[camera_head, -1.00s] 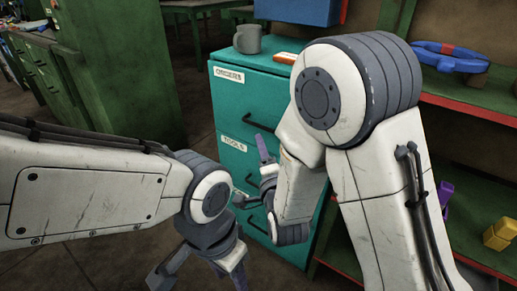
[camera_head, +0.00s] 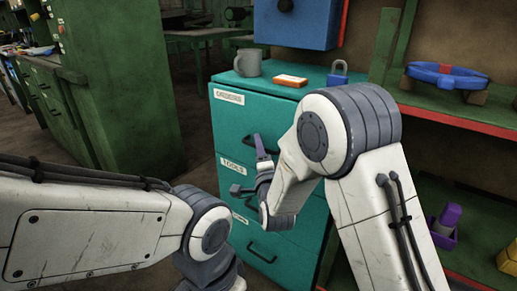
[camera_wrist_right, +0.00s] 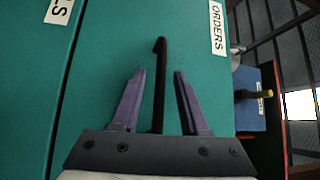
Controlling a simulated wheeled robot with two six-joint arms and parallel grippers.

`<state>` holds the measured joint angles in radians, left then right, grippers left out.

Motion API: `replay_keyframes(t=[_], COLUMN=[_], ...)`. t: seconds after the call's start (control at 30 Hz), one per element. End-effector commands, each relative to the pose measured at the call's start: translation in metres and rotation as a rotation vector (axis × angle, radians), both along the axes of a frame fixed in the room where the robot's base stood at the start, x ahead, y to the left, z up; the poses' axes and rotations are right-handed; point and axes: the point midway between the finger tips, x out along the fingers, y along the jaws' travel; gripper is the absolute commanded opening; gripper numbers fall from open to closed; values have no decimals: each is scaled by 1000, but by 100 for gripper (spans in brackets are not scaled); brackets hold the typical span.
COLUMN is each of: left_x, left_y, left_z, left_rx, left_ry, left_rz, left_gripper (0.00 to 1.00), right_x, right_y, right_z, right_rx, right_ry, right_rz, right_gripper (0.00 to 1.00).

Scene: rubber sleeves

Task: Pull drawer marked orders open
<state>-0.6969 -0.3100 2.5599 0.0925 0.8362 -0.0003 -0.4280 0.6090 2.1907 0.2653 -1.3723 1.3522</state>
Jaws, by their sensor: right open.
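The drawer marked orders (camera_head: 262,112) is the top one of a teal cabinet and looks closed. Its white label (camera_head: 229,97) is readable in the head view, and the label (camera_wrist_right: 217,28) also shows in the right wrist view. My right gripper (camera_head: 249,167) is open in front of the cabinet. In the right wrist view, the black handle (camera_wrist_right: 159,75) stands between the two purple fingers of the right gripper (camera_wrist_right: 154,88), with a gap on each side. My left gripper is below the head view's edge; only its arm shows.
The drawer marked tools (camera_head: 232,167) and another drawer lie below. Red-edged shelves (camera_head: 470,125) stand at the right, a green cabinet (camera_head: 125,80) at the left.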

Motion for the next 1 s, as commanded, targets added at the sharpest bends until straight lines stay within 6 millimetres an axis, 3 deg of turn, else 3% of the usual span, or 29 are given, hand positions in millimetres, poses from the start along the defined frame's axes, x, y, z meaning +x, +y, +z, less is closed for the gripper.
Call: replay_keyframes(t=[0.23, 0.33, 0.37, 1.0], left_x=[0, 0, 0, 0], left_y=[0, 0, 0, 0], left_z=[0, 0, 0, 0], left_rx=[0, 0, 0, 0], left_ry=[0, 0, 0, 0], left_rz=[0, 0, 0, 0], left_gripper=[50, 50, 50, 50], right_x=[1, 1, 1, 0], right_y=[0, 0, 0, 0], right_z=[0, 0, 0, 0], right_rx=[-1, -1, -1, -1], right_ry=[0, 0, 0, 1], right_rz=[0, 0, 0, 0], right_gripper=[45, 6, 0, 0])
